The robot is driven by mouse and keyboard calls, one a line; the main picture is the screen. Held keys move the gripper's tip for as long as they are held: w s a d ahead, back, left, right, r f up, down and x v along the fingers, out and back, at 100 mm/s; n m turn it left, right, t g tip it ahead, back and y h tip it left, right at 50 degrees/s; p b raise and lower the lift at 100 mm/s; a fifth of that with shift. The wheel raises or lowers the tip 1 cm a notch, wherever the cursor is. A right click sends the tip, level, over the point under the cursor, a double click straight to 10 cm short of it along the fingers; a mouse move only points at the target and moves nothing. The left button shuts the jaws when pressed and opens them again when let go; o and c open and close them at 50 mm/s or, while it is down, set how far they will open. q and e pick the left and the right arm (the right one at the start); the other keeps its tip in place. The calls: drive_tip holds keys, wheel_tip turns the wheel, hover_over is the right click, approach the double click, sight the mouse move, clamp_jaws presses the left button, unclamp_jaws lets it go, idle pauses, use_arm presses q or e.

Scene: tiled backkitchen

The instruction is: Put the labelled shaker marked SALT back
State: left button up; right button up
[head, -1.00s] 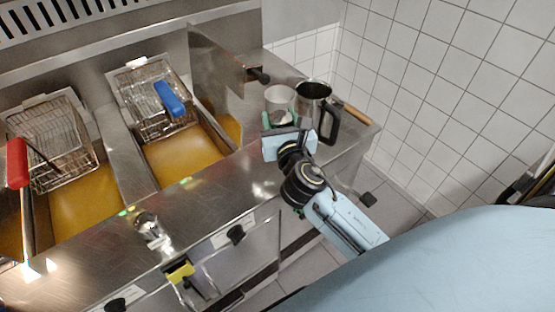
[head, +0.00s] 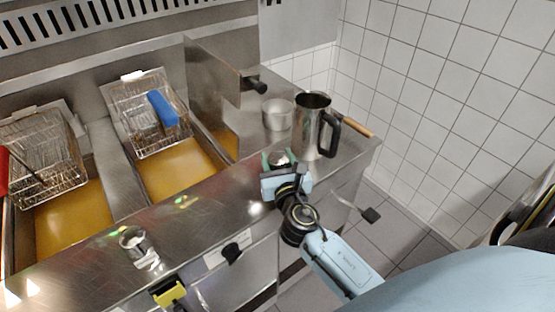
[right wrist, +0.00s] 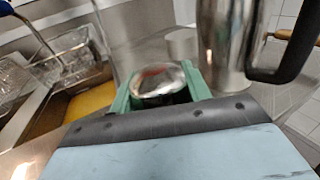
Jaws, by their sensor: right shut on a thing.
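My right gripper (head: 279,163) is at the right end of the steel counter, in front of the metal cup and the pitcher. Its green fingers are closed around a small shaker with a shiny domed metal top (right wrist: 158,84), between them in the right wrist view. The top also shows in the head view (head: 281,158). Its label is hidden, so I cannot read a mark. Another small metal-topped shaker (head: 134,241) stands on the front of the counter at the left; no label is readable there. My left gripper is not in view.
A steel pitcher with a black handle (head: 313,125) and a metal cup (head: 277,114) stand just behind my right gripper. A wooden handle (head: 356,125) juts out at the right. Fryer baskets (head: 146,112) over yellow oil are at the left. The counter between the shakers is mostly clear.

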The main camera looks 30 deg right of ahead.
drive_tip(key=shift+f, duration=0.15)
drive_tip(key=o, duration=1.1)
drive_tip(key=shift+c, duration=0.2)
drive_tip(key=shift+s+r, duration=0.2)
drive_tip(key=b+v, duration=0.1)
drive_tip(key=v, duration=1)
drive_tip(key=shift+s+a, duration=0.2)
drive_tip(key=shift+s, duration=0.1)
drive_tip(key=shift+d, duration=0.1)
